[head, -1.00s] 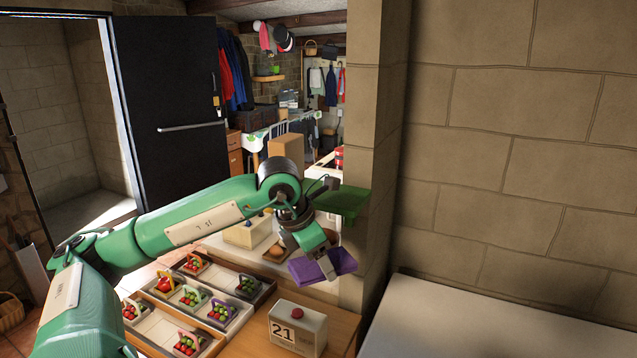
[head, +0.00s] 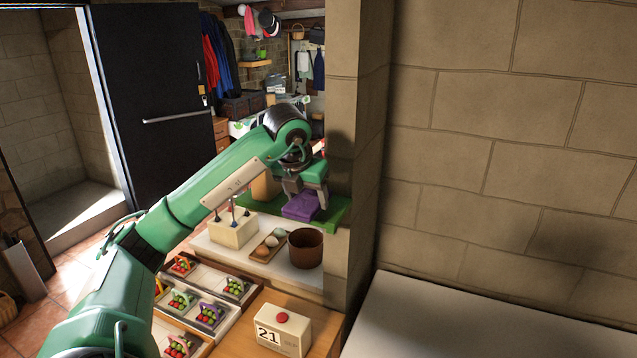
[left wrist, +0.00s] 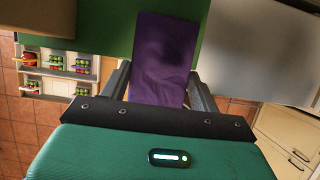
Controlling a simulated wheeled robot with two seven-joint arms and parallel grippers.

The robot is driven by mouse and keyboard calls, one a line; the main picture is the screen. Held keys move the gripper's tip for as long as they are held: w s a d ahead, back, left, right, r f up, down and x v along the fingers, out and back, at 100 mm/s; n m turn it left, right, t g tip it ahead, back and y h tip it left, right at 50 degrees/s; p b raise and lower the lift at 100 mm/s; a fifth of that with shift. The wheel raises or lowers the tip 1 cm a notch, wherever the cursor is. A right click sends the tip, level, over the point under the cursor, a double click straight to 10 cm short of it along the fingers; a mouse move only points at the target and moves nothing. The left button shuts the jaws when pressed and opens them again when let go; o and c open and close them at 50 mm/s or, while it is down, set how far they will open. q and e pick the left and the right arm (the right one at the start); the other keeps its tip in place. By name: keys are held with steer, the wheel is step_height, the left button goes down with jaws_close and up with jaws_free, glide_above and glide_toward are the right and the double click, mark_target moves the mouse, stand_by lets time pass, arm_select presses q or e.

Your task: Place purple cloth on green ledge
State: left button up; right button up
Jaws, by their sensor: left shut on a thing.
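The purple cloth (head: 300,206) is folded and held in my left gripper (head: 308,190), which is shut on it. The right gripper is not in view.
Below the ledge, a white shelf holds a brown pot (head: 306,249), a tray with eggs (head: 270,244) and a cream box (head: 233,229). Lower are baskets in trays (head: 208,314) and a calendar box (head: 283,329). A stone pillar (head: 350,170) stands close on the right.

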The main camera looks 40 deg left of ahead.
arm_select(q)
steer(key=w+p, duration=0.1)
steer(key=w, duration=0.1)
steer(key=w+a+p, duration=0.1)
steer(key=w, duration=0.1)
steer(key=w+a+p, duration=0.1)
steer(key=w, duration=0.2)
steer(key=shift+a, duration=0.1)
step_height(320, 180, down, 2)
steer(key=shift+f+p, duration=0.2)
steer(key=shift+p, duration=1)
steer(key=shift+f, duration=0.5)
steer(key=shift+f, duration=0.2)
steer(key=o, duration=0.9)
steer(key=shift+o, duration=0.2)
